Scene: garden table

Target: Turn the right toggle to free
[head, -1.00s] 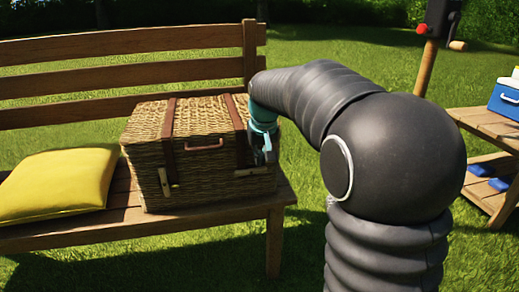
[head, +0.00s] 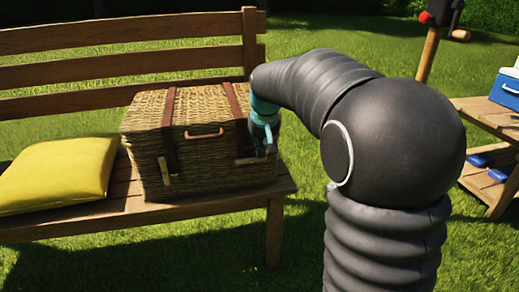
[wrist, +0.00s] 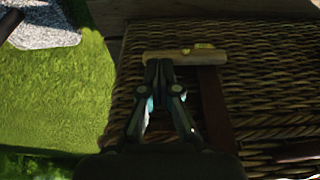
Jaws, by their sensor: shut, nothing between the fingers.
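A wicker basket (head: 205,168) with two brown straps stands on a wooden bench. The right toggle (head: 249,160), a small wooden bar, lies crosswise to its strap, low on the basket's front. It also shows in the wrist view (wrist: 186,54), with a small yellow mark on it. The left toggle (head: 164,171) stands nearly upright, along its strap. My gripper (head: 267,151) is shut and empty at the front right of the basket. In the wrist view its fingertips (wrist: 158,66) are at one end of the right toggle; I cannot tell whether they touch it.
A yellow cushion (head: 58,173) lies on the bench (head: 120,205) left of the basket. The basket's handle (head: 204,134) is between the straps. A side table (head: 485,115) with a blue cooler (head: 506,90) stands at the right. Open grass lies around the bench.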

